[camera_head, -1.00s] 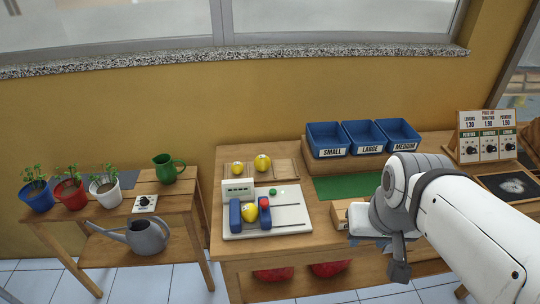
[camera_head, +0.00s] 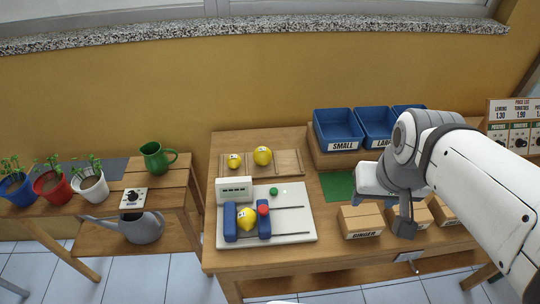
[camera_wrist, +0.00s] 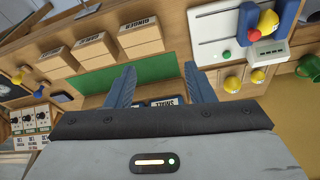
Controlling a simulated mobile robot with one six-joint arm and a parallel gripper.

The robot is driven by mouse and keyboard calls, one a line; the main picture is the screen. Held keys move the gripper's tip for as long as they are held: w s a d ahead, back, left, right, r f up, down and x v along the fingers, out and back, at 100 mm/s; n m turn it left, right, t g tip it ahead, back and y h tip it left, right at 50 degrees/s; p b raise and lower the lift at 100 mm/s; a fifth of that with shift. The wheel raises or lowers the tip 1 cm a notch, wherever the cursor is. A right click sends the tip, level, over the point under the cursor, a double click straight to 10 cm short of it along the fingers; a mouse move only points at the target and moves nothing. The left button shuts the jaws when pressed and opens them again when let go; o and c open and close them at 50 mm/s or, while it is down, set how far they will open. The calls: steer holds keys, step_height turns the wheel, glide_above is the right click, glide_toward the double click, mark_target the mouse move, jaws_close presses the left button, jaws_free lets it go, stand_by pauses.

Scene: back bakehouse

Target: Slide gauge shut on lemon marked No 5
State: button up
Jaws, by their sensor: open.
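The gauge (camera_head: 295,225) is a white board with a small display block (camera_head: 234,190), a green button (camera_head: 273,191) and two blue jaws. A yellow lemon (camera_head: 246,219) lies between the left jaw (camera_head: 230,222) and the right jaw (camera_head: 264,227), which has a red knob (camera_head: 263,210). I cannot tell whether both jaws touch it. Two more lemons (camera_head: 234,161) (camera_head: 262,155) sit on a wooden rack behind. Their marks are too small to read. My gripper (camera_wrist: 162,78) is open and empty, its blue fingers apart, well right of the gauge.
Cardboard boxes, one labelled GINGER (camera_head: 361,222), stand along the front right of the table. Behind them are a green mat (camera_head: 337,185) and blue bins (camera_head: 337,129). A side table (camera_head: 172,190) with pots and a green jug (camera_head: 157,157) stands left.

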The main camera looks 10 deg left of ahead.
steer(key=w+a+f+n+g+b, duration=0.15)
steer(key=w+a+f+n, duration=0.25)
steer(key=w+a+n, duration=0.45)
steer(key=n+g, duration=0.2)
steer(key=n, duration=0.1)
glide_above(263, 208)
step_height(263, 208, down, 7)
steer(key=shift+d+r+b, duration=0.15)
steer(key=shift+r+b, duration=0.05)
steer(key=shift+b, duration=0.2)
steer(key=shift+f, duration=0.3)
step_height(263, 208, down, 7)
steer(key=shift+f, duration=0.15)
steer(key=c, duration=0.7)
steer(key=shift+c, duration=0.3)
